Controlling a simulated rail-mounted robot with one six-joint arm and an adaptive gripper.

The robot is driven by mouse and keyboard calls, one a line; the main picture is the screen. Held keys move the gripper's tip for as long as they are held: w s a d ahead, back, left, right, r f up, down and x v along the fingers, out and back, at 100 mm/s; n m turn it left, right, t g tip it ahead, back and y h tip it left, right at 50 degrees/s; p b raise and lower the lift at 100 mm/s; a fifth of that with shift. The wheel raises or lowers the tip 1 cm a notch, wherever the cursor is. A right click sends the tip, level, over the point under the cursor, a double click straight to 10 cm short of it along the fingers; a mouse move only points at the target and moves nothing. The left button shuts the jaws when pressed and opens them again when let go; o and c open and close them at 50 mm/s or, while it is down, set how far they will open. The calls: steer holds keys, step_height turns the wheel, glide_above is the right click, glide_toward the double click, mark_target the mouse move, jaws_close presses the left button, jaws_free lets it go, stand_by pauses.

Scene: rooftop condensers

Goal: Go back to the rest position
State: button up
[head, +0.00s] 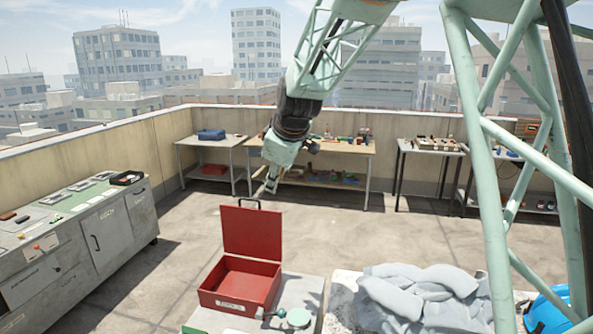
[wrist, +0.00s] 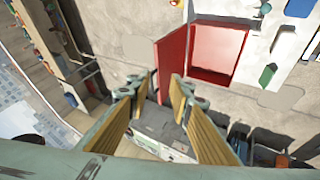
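My gripper (head: 272,184) hangs from my raised arm in the middle of the head view, in the air above and behind the red box as seen from the head camera. In the wrist view my gripper (wrist: 163,82) has its two yellow-padded fingers apart, with nothing between them. The red metal box (head: 238,285) stands on a grey surface at the front, its lid (head: 252,232) raised upright. Its inside looks empty in both views. In the wrist view the box (wrist: 217,50) and its lid (wrist: 171,58) lie beyond the fingertips.
A grey cabinet counter (head: 85,235) runs along the left. Work tables (head: 340,147) with several items stand along the parapet wall. A grey cloth heap (head: 420,292) and a blue object (head: 548,312) lie at the front right. The floor between is open.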

steer(key=s+d+r+m+b, duration=0.1)
steer(key=s+d+m+b, duration=0.1)
steer(key=s+d, duration=0.55)
steer(key=s+d+r+m+g+h+b, duration=0.1)
steer(key=s+d+r+m, duration=0.3)
steer(key=s, duration=0.7)
steer(key=s+d+f+m+b, duration=0.1)
steer(key=s+d+b, duration=0.1)
steer(key=s+d, duration=0.65)
steer(key=s+d+f+m+b, duration=0.1)
steer(key=s+d+f+m, duration=0.1)
steer(key=s, duration=0.9)
steer(key=s+d+f+m+g+h+b, duration=0.1)
steer(key=s+d+f+m, duration=0.1)
steer(key=s, duration=0.9)
steer(key=s+d+f+m+b, duration=0.2)
steer(key=s+f, duration=0.4)
steer(key=s, duration=0.5)
steer(key=shift+d+m+g+h, duration=0.3)
steer(key=shift+d+m, duration=0.3)
steer(key=shift+d, duration=0.3)
